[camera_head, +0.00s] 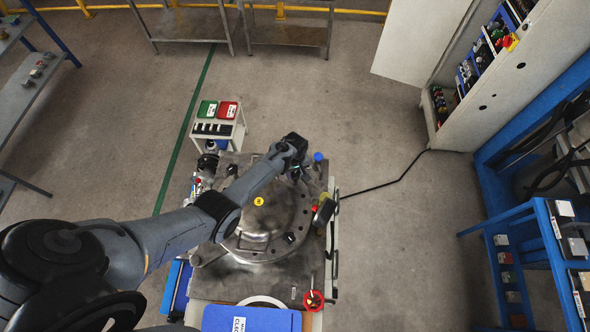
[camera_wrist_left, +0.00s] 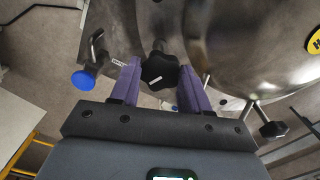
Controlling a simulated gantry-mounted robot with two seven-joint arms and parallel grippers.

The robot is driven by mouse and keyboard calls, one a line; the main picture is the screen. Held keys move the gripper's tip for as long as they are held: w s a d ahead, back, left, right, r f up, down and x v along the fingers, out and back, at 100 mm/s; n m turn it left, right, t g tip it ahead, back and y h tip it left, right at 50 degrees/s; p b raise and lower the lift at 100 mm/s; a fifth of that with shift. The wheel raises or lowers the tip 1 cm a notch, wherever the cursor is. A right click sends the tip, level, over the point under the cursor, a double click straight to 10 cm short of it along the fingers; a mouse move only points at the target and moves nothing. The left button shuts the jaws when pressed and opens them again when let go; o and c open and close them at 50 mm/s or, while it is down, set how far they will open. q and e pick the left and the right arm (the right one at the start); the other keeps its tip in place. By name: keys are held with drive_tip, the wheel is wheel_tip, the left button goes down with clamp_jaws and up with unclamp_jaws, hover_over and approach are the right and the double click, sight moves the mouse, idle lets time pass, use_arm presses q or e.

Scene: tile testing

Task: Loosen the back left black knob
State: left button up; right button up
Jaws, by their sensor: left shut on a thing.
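A round domed metal fixture (camera_head: 272,222) sits on the metal worktable. In the left wrist view, a black lobed knob (camera_wrist_left: 160,72) lies between the purple fingers of my left gripper (camera_wrist_left: 160,82), which is shut on it. In the head view, my left arm reaches across the fixture to its back side, and its wrist mostly hides the fingers and this knob. A second black knob (camera_wrist_left: 273,129) on a metal stem stands apart at the right of the left wrist view. My right gripper is not in view.
A blue knob (camera_wrist_left: 83,81) is left of the fingers; it also shows in the head view (camera_head: 318,157). A cart with green and red boxes (camera_head: 228,110) stands behind the table. A red ring-shaped part (camera_head: 313,300) is at the front right.

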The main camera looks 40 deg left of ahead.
use_arm(q)
drive_tip(key=n, duration=0.3)
drive_tip(key=shift+d, duration=0.1)
drive_tip(key=n, duration=0.3)
drive_tip(key=shift+n, duration=0.3)
drive_tip(key=n, duration=0.4)
drive_tip(key=shift+f, duration=0.1)
drive_tip(key=shift+n+b, duration=0.55)
drive_tip(key=shift+n, duration=1.25)
drive_tip(key=o, duration=1.1)
drive_tip(key=shift+c, duration=0.2)
